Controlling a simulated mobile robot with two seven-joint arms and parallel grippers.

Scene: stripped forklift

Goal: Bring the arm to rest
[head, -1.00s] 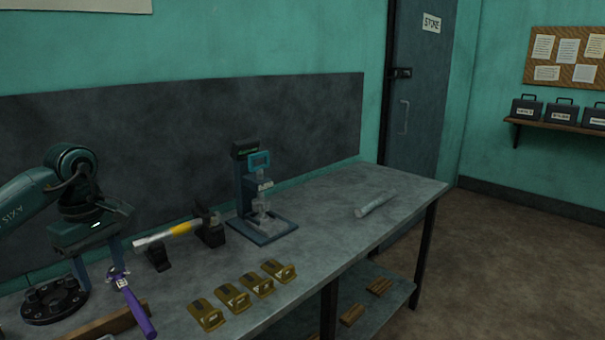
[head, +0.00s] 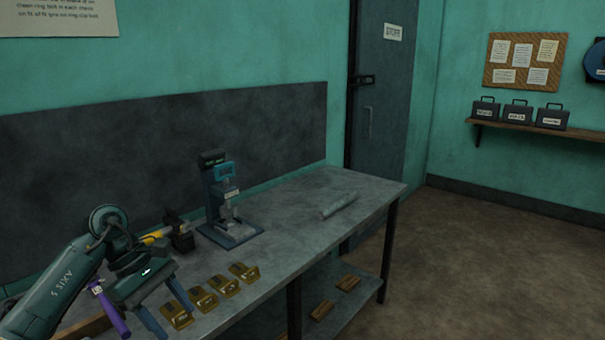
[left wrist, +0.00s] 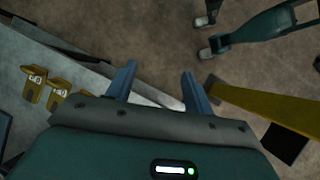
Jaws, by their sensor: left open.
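My left arm comes in from the lower left of the head view. Its gripper (head: 165,311) is low in the picture, by the front edge of the grey workbench (head: 285,228) and beside the row of brass brackets (head: 211,297). Its two blue fingers are apart with nothing between them. The left wrist view shows the same open gripper (left wrist: 158,86), with the bench edge and floor beyond its fingers. My right gripper is not in view.
A purple-handled tool (head: 110,312) lies close to my left wrist. A yellow-handled hammer (head: 153,237) and a blue test stand (head: 228,205) are behind it. A grey tube (head: 339,205) lies farther right. A yellow beam (left wrist: 255,108) crosses the wrist view. The floor at right is clear.

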